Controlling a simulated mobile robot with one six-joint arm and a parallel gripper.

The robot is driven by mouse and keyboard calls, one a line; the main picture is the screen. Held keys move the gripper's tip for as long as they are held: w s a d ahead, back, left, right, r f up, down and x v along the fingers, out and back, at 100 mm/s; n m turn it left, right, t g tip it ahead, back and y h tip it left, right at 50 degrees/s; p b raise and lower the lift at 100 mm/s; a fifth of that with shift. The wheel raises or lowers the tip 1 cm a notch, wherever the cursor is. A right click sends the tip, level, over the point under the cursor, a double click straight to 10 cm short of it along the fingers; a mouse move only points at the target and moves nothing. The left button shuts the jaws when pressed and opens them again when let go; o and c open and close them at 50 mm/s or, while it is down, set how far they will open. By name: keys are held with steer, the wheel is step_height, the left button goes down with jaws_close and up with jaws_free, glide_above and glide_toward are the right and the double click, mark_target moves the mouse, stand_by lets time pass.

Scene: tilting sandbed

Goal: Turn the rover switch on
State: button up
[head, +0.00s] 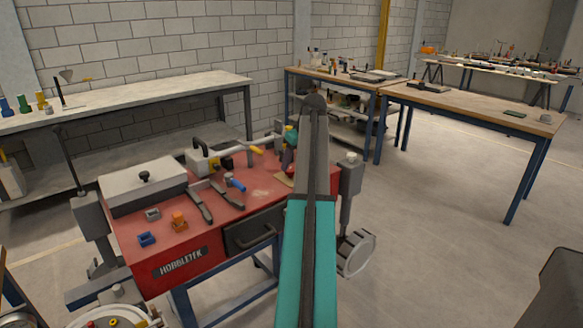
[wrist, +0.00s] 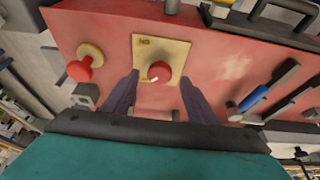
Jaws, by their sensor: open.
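In the wrist view, a switch with a round red knob (wrist: 159,71) sits on a square pale yellow plate (wrist: 176,50) with small dark marking. A small light mark or lever shows at the knob's lower edge; its on or off position I cannot tell. My gripper (wrist: 159,77) is open and empty, with one dark finger on each side of the plate's lower part. The knob appears between the fingertips; I cannot tell whether anything touches. In the head view, my arm covers much of this end of the red bench top (head: 262,190), and the knob is hidden.
A red mushroom button (wrist: 80,70) on a yellow round base stands left of the plate. A blue-handled tool (wrist: 254,98) lies to the right. In the head view, a grey lidded box (head: 142,188) and small blocks sit on the bench. Worktables (head: 470,108) stand behind.

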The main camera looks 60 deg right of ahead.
mark_target(290, 173)
steer(key=shift+x, duration=1.4)
steer(key=c, duration=1.1)
steer(key=shift+o, duration=0.2)
